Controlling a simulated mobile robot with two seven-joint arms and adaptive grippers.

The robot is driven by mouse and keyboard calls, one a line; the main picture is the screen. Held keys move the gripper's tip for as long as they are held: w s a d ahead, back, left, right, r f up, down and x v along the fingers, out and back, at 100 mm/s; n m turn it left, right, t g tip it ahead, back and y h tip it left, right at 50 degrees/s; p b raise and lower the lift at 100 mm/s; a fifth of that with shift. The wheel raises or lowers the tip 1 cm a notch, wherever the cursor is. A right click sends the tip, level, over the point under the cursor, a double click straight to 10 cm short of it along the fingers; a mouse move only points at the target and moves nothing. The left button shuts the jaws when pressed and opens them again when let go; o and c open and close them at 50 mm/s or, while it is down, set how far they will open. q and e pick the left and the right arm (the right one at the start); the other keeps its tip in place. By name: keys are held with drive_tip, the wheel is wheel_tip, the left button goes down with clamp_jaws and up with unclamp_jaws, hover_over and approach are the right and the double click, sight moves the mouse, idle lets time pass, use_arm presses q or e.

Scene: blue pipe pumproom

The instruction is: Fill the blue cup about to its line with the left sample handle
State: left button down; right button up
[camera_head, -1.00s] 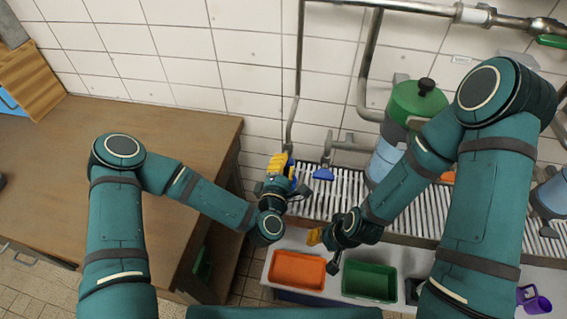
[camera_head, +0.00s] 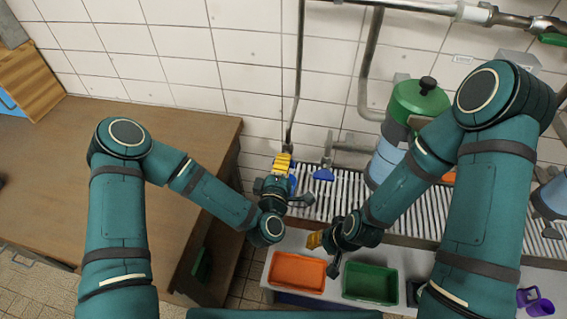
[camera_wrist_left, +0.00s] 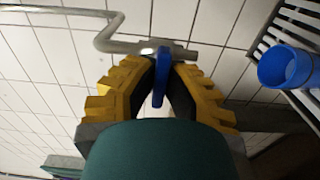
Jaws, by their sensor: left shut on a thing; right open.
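My left gripper (camera_head: 283,163) is at the pipe above the slatted rack, its yellow fingers up against the wall side. In the left wrist view my left gripper (camera_wrist_left: 160,72) is shut on a flat blue handle (camera_wrist_left: 161,78), fixed to a grey pipe fitting. The blue cup (camera_wrist_left: 284,67) stands on the rack at the right of that view, seen from above at a slant; its line and contents cannot be made out. In the head view the cup is mostly hidden by the gripper. My right gripper (camera_head: 325,252) is open and empty above the trays.
Another blue handle (camera_head: 323,174) hangs on a pipe just right of my left gripper. The slatted rack (camera_head: 420,212) runs right. An orange tray (camera_head: 297,288), a green tray (camera_head: 370,299) and a purple cup (camera_head: 538,303) are in front. A wooden counter (camera_head: 60,170) is left.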

use_arm(q)
drive_tip(key=shift+w+r, duration=0.1)
drive_tip(key=c, duration=1)
unclamp_jaws()
drive_tip(key=shift+c, duration=0.2)
drive_tip(key=s+a, duration=0.1)
drive_tip(key=s, duration=0.6)
drive_tip(key=shift+s+a, duration=0.2)
drive_tip(key=shift+a, duration=0.05)
